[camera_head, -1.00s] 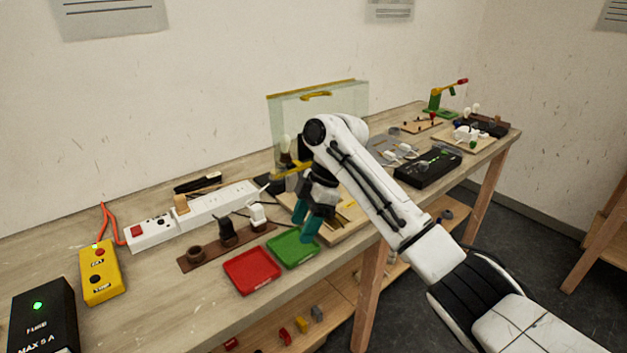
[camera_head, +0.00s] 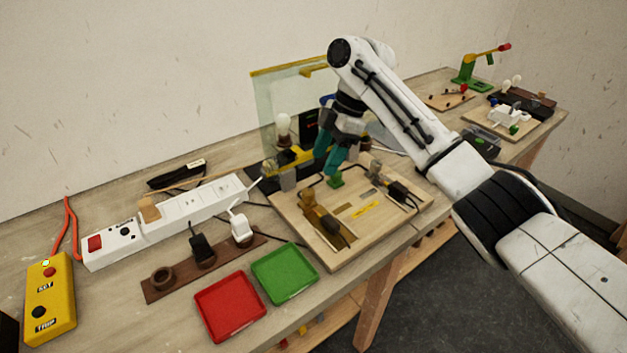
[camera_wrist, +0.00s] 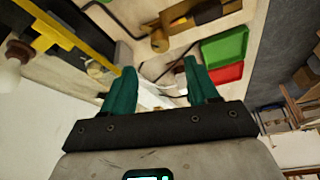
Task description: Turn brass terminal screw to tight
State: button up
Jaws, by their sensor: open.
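My gripper (camera_head: 328,168) has teal fingers and is open and empty above the back part of the wooden wiring board (camera_head: 290,222). In the wrist view its two fingers (camera_wrist: 159,70) are apart with nothing between them. A brass-coloured fitting (camera_head: 308,197) stands on the left part of the board, left of and below my gripper. A brass round piece also shows in the wrist view (camera_wrist: 159,41), beyond the fingertips. I cannot make out which part is the terminal screw or how tight it is.
A lamp bulb (camera_head: 283,124) and a clear upright panel (camera_head: 264,105) stand behind the board. A red tray (camera_head: 230,307) and a green tray (camera_head: 285,274) lie in front left. A white power strip (camera_head: 180,209) and a yellow box (camera_head: 50,300) are further left.

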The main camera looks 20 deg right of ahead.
aim_at(310, 191)
jog(key=p+x, duration=0.1)
jog(key=x, duration=0.8)
jog(key=shift+f, duration=0.1)
jog(key=c, duration=1)
